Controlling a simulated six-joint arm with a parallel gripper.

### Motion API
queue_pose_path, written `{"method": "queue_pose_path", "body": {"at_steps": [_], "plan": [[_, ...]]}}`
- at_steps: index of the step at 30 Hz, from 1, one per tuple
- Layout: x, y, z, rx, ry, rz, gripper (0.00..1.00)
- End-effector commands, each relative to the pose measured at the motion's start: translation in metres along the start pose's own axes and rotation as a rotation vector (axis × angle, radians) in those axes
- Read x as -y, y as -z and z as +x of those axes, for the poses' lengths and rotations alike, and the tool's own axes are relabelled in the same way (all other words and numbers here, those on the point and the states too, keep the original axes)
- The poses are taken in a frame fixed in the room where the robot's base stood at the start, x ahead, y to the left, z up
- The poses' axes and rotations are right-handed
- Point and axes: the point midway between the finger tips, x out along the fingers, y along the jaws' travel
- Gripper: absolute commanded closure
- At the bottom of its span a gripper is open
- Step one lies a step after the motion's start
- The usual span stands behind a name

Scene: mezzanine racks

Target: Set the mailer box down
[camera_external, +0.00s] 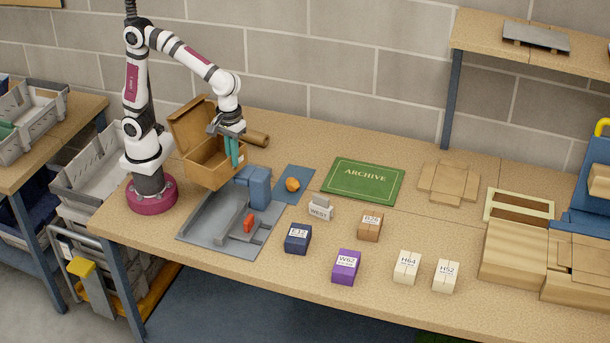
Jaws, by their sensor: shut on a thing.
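The mailer box (205,169) is a brown cardboard box with its lid (190,122) standing open, at the back left of the bench near my base. My gripper (234,158) has teal fingers and is shut on the right side of the box. The fingers hide part of that side. The box looks slightly tilted; whether its bottom touches the bench cannot be told. A green mat marked ARCHIVE (363,180) lies flat and bare in the middle of the bench.
A grey tray (205,228) with a blue block (256,187) stands just in front of the box. A brown roll (256,138) lies behind the gripper. Small labelled boxes, including a purple one (346,267), stand along the front. Flat cardboard (448,183) lies right of the mat.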

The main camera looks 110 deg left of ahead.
Motion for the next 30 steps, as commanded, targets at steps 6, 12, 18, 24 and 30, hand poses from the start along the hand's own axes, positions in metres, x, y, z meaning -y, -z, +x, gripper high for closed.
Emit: {"method": "queue_pose_path", "body": {"at_steps": [6,12,18,24,30], "plan": [[-0.023,0.067,0.013,0.0,0.001,0.597,1.0],[-0.029,0.145,0.032,0.001,0.002,1.269,1.0],[-0.019,0.213,0.052,0.001,0.001,1.844,1.0],[-0.009,0.244,0.062,0.0,0.002,2.112,1.0],[0.013,0.289,0.092,0.001,0.0,2.137,1.0]]}}
